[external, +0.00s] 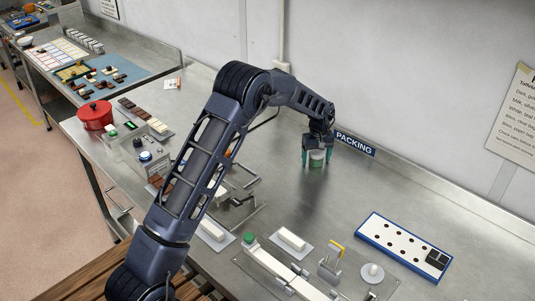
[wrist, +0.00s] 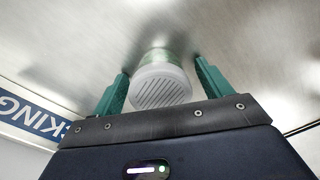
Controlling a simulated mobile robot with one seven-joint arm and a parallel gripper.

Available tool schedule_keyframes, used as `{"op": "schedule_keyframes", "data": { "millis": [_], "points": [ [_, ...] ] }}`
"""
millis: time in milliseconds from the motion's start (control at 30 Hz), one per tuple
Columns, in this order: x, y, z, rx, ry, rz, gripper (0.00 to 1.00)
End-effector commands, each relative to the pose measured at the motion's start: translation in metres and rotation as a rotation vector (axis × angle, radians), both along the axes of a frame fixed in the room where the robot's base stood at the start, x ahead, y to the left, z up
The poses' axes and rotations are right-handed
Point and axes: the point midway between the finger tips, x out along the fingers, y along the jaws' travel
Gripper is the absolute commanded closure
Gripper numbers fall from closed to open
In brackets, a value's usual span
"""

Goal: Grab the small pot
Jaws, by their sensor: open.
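The small pot (external: 317,158) stands on the steel bench below the PACKING sign. It is pale green with a whitish top. In the wrist view the pot (wrist: 160,84) shows its grey-white slotted lid and a greenish body behind it. My gripper (external: 317,157) is directly over it with green fingers. In the wrist view my gripper (wrist: 160,76) is open, one finger on each side of the pot, with a visible gap on both sides. The pot's lower part is partly hidden by its lid in the wrist view.
The PACKING sign (external: 355,144) is on the wall edge just right of my gripper. A blue-edged board with dark dots (external: 383,239) lies at right. A red pot with a lid (external: 95,114) stands at the left. Bench around the small pot is clear.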

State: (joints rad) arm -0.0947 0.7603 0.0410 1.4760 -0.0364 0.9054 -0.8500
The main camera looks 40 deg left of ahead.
Motion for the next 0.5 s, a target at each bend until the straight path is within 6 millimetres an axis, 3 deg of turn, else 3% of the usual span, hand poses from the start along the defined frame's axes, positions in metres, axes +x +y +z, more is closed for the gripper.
{"op": "schedule_keyframes", "data": {
  "millis": [67, 300, 500],
  "points": [
    [0.0, 0.0, 0.0001, 0.0, 0.0, 0.0, 0.24],
    [-0.0001, 0.0001, 0.0002, 0.001, 0.001, 0.0, 0.71],
    [-0.0001, 0.0001, 0.0006, 0.0, 0.0, 0.0, 0.73]
  ]
}}
